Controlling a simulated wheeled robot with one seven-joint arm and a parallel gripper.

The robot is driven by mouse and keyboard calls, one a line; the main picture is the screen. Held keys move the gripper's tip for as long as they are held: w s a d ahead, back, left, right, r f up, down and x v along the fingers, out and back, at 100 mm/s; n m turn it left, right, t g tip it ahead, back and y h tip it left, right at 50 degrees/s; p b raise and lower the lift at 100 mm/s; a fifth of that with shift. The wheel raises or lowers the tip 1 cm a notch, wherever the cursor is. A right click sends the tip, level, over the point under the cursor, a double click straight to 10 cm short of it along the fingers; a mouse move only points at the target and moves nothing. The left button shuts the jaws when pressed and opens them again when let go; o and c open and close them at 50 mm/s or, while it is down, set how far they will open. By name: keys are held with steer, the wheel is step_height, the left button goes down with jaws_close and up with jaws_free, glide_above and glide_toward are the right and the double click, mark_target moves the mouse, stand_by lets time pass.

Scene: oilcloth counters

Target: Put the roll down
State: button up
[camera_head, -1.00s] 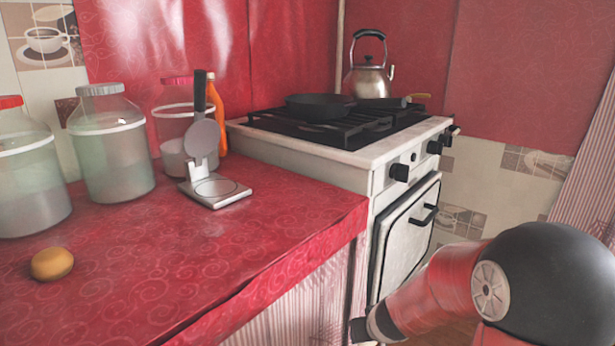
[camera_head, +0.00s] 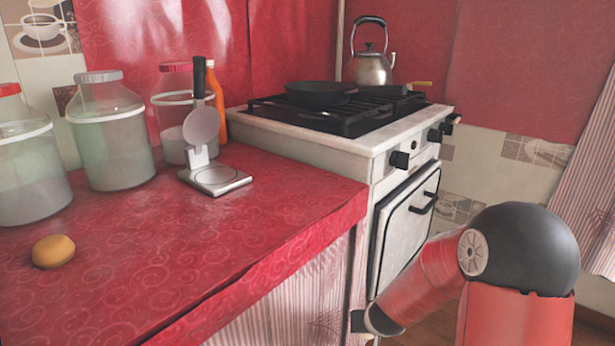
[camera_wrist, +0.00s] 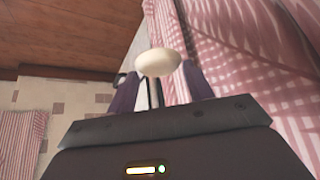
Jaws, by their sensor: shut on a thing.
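My gripper (camera_wrist: 159,80) is shut on a pale cream, rounded roll (camera_wrist: 158,62), which sits between the two dark fingertips in the wrist view. The roll is held in the air beside the striped cloth hanging at the counter's side. A golden-brown bun-like thing (camera_head: 54,251) lies on the red counter (camera_head: 200,235) at the left, apart from my arm.
Glass jars (camera_head: 110,135), an orange bottle (camera_head: 215,100) and a small press with its lid up (camera_head: 215,179) stand at the counter's back. A stove (camera_head: 400,160) with a pan (camera_head: 318,94) and kettle (camera_head: 371,68) is beyond. The counter's front middle is clear.

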steer(key=shift+r, duration=0.1)
step_height(320, 180, up, 2)
steer(key=shift+r+p, duration=0.1)
steer(key=shift+p, duration=1)
